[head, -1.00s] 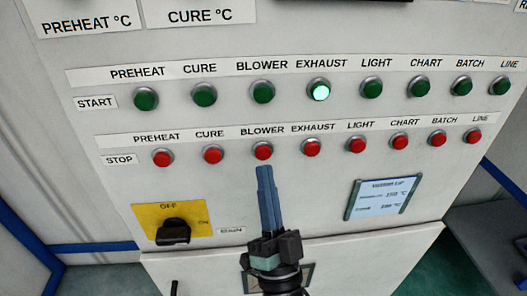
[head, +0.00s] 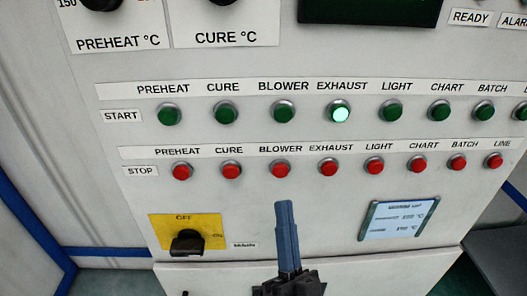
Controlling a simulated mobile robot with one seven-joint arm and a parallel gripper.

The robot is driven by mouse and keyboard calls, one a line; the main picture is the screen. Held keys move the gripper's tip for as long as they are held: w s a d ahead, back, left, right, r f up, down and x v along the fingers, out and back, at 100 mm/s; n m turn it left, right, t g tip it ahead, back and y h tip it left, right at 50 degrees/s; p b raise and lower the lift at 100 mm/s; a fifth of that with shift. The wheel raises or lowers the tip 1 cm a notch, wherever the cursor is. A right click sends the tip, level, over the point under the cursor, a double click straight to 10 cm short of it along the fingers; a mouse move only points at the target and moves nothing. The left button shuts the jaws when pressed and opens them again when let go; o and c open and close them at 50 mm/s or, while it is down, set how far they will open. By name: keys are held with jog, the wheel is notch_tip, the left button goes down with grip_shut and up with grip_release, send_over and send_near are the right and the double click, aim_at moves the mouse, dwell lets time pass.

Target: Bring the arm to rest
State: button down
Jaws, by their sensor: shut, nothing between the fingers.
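My gripper (head: 285,207) shows at the bottom centre of the head view, its long blue fingers pointing up and pressed together with nothing between them. It is in front of the pale control panel (head: 120,180), its tips below the red BLOWER stop button (head: 281,170) in the picture. I cannot tell how far it is from the panel. The wrist below the fingers is cut off by the bottom edge of the picture.
A row of green start buttons runs above the red stop buttons; the EXHAUST start button (head: 339,112) is lit. A black rotary switch (head: 187,242) on a yellow plate points towards OFF or ON, unclear.

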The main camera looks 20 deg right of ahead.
jog(key=w+a+r+n+p, duration=0.1)
jog(key=w+a+r, duration=0.1)
jog(key=r, duration=0.8)
jog(key=w+a+r+n+p, duration=0.1)
jog(key=w+a+r+p, duration=0.15)
jog(key=r, duration=0.85)
jog(key=s+a+r+n+y, duration=0.2)
jog(key=s+a+r+n, duration=0.1)
jog(key=r, duration=0.7)
jog(key=s+a+r+n+y+p, duration=0.1)
jog(key=s+a+r+n, duration=0.3)
jog(key=r, duration=0.6)
jog(key=shift+s+a+n+t+y, duration=0.3)
jog(key=shift+s+a+y, duration=0.15)
jog(key=shift+a+y, duration=0.5)
